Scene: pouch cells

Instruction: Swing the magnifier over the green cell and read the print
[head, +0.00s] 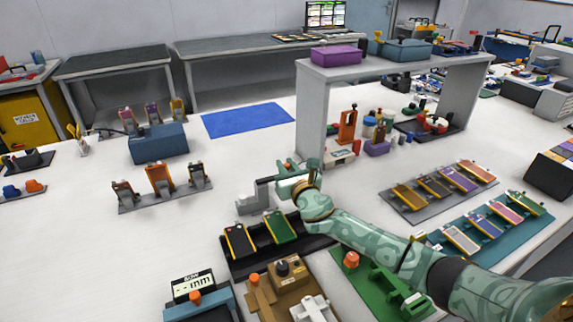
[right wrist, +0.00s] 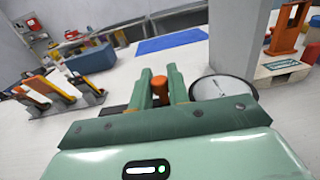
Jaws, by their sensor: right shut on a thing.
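The green cell (head: 280,227) lies in a black tray (head: 262,260) beside a dark cell with yellow edges (head: 239,242). The magnifier's grey stand (head: 254,197) is just behind the tray. My right gripper (head: 288,168) is above and behind the green cell. In the right wrist view its two fingers (right wrist: 161,88) are shut on an orange knob (right wrist: 159,86). A round, dark-rimmed lens (right wrist: 222,89) shows just right of the fingers. The gripper and arm hide much of the magnifier in the head view. My left gripper is out of view.
A gauge marked mm (head: 193,286) and a brown fixture with a dial (head: 283,288) stand in front of the tray. A green fixture (head: 372,285) lies under my right arm. A grey shelf (head: 312,120) rises behind the gripper.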

